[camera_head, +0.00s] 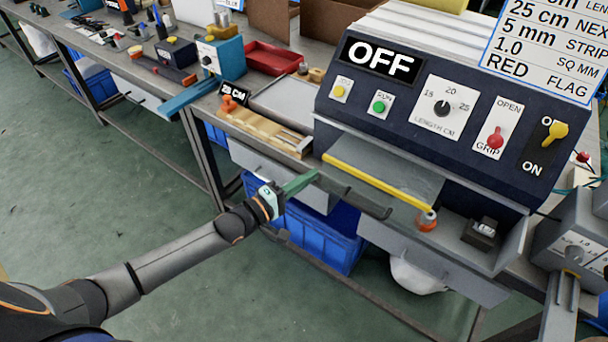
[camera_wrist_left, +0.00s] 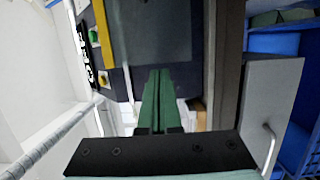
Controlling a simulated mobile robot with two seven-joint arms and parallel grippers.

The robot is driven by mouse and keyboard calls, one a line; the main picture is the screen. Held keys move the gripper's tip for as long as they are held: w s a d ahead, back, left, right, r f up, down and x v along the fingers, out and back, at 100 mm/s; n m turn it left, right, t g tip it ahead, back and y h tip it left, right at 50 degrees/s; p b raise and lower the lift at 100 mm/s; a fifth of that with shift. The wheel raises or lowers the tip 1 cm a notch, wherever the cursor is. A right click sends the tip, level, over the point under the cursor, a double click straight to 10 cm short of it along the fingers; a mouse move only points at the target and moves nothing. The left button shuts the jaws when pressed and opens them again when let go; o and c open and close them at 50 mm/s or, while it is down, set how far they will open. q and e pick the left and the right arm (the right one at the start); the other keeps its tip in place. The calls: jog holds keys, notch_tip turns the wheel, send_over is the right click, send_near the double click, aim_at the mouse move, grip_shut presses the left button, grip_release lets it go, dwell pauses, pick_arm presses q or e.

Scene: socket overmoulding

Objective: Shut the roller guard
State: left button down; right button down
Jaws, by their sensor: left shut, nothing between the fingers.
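The dark blue machine (camera_head: 330,100) stands on the bench with an OFF sign on its sloped face. Its roller guard (camera_head: 400,165) appears as a grey, see-through panel below the controls, with a yellow bar (camera_head: 375,183) along its front edge. The panel juts out from the machine's front opening. The yellow bar (camera_wrist_left: 104,35) also shows at the top of the left wrist view. My left gripper (camera_head: 316,174) has green fingers, shut and empty, close to the left end of the yellow bar and apart from it. The fingers (camera_wrist_left: 159,72) are together in the wrist view. My right gripper is out of view.
An orange knob (camera_head: 427,220) sits near the bar's right end, with a small black block (camera_head: 483,233) beyond it. A wooden fixture (camera_head: 262,128) lies left of the machine. Blue bins (camera_head: 325,240) sit under the bench; open floor lies in front.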

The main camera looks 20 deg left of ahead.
aim_at(383, 209)
pick_arm(q)
jog(key=s+d+p, duration=0.1)
jog(key=d, duration=0.4)
jog(key=s+d+p, duration=0.1)
jog(key=s+d, duration=0.1)
jog(key=d, duration=0.3)
jog(key=s+d+p, duration=0.1)
jog(key=d, duration=0.4)
jog(key=shift+s+d, duration=0.15)
jog(key=shift+s, duration=0.05)
jog(key=shift+s+d, duration=0.2)
jog(key=shift+d, duration=0.4)
